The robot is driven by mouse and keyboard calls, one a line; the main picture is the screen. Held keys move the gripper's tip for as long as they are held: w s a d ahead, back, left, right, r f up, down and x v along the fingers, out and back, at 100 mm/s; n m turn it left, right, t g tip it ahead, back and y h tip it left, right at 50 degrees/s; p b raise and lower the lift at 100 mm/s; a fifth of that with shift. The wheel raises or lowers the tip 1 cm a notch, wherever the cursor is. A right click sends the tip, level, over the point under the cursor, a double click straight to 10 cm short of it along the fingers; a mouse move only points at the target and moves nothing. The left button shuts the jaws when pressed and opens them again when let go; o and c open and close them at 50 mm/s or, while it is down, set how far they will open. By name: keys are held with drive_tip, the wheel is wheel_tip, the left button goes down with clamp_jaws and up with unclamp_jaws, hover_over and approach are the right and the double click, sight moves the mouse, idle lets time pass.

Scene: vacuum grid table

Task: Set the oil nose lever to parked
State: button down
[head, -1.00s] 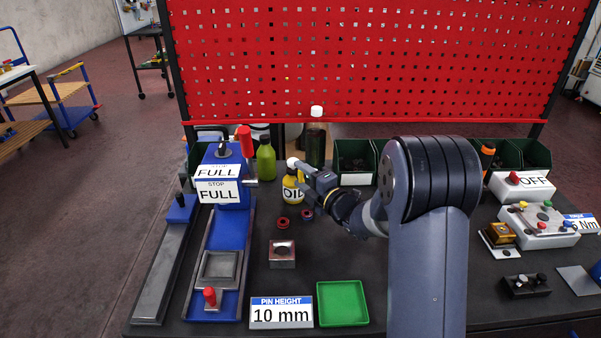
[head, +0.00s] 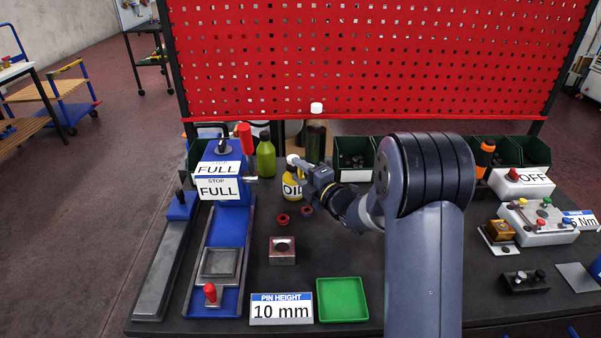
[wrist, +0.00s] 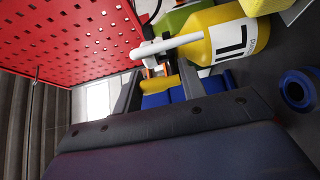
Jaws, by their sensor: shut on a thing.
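The yellow oil bottle (head: 291,187) with a white label stands on the table left of my gripper. Its white nose (wrist: 180,42) runs from the bottle to a pale block in the wrist view. My gripper (head: 302,170) reaches in from the right, close to the bottle's top. The fingertips and the lever's far end are partly hidden.
Behind stand a green bottle (head: 265,158) and a dark bottle with a white cap (head: 316,142), before the red pegboard (head: 370,60). A green tray (head: 342,300) sits at the front.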

drive_tip(key=shift+a+f+b, duration=0.15)
drive_tip(key=shift+b, duration=1)
drive_tip(key=b, duration=0.1)
drive_tip(key=m+t+h+b, duration=0.1)
drive_tip(key=shift+s+a+f+h+b, duration=0.1)
drive_tip(key=shift+s+a+h+b, duration=0.05)
drive_tip(key=shift+h+b, duration=0.2)
drive_tip(key=a+m+h, duration=0.1)
drive_tip(key=m+h, duration=0.2)
drive_tip(key=h, duration=0.1)
drive_tip(key=a+m+t+h+p, duration=0.1)
drive_tip(key=m+h, duration=0.2)
drive_tip(key=h, duration=0.1)
drive_tip(key=a+r+m+t+h+p, duration=0.1)
drive_tip(key=a+m+h, duration=0.1)
drive_tip(key=h, duration=0.3)
drive_tip(key=shift+w+m, duration=0.3)
drive_tip(key=shift+m, duration=0.2)
drive_tip(key=shift+f+m+h+p, duration=0.1)
drive_tip(key=shift+m+h+p, duration=0.2)
drive_tip(key=shift+h+p, duration=0.25)
